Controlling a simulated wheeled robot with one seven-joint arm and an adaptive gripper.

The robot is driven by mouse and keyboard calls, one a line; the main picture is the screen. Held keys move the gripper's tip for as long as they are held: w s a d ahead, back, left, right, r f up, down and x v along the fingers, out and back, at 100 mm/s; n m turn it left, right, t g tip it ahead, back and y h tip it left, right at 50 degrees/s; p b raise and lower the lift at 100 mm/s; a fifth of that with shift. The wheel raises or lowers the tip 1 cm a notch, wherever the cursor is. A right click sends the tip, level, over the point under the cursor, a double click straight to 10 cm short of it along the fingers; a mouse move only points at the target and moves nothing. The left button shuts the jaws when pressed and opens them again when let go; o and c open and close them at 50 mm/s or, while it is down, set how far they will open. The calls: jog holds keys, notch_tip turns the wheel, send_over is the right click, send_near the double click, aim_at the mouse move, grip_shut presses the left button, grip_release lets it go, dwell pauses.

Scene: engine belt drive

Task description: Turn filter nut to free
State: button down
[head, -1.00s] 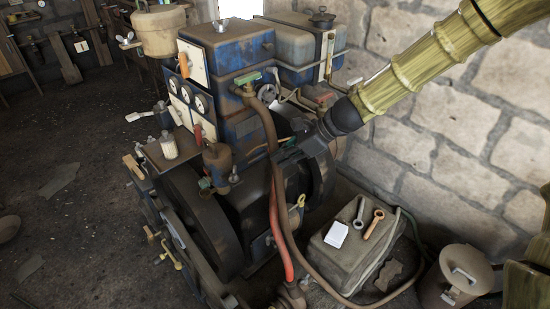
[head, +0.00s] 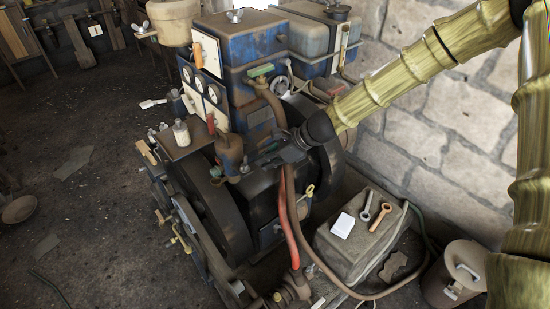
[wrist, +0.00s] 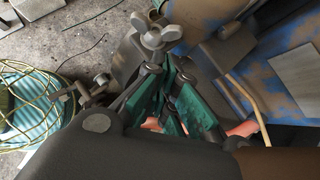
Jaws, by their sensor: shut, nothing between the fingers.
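A grey metal wing nut (wrist: 156,30) shows at the top of the wrist view, just beyond my fingertips. I take it to be the filter nut. My gripper (wrist: 168,75) is shut, with its teal pads close together and nothing held. I cannot tell whether the tips touch the nut. In the head view my gripper (head: 249,166) is at the engine front, beside a brown cup-shaped part (head: 229,149). My gripper hides what lies right behind it there, and the wing nut is too small to make out.
The blue engine block (head: 253,48) rises behind my gripper, with dark wheels (head: 222,212) and red and brown hoses (head: 291,225) below. A grey box (head: 345,240) bearing tools and a lidded can (head: 457,272) stand at right. The floor at left is mostly clear.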

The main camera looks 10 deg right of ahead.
jog(key=shift+w+a, duration=0.25)
jog(key=shift+a, duration=0.7)
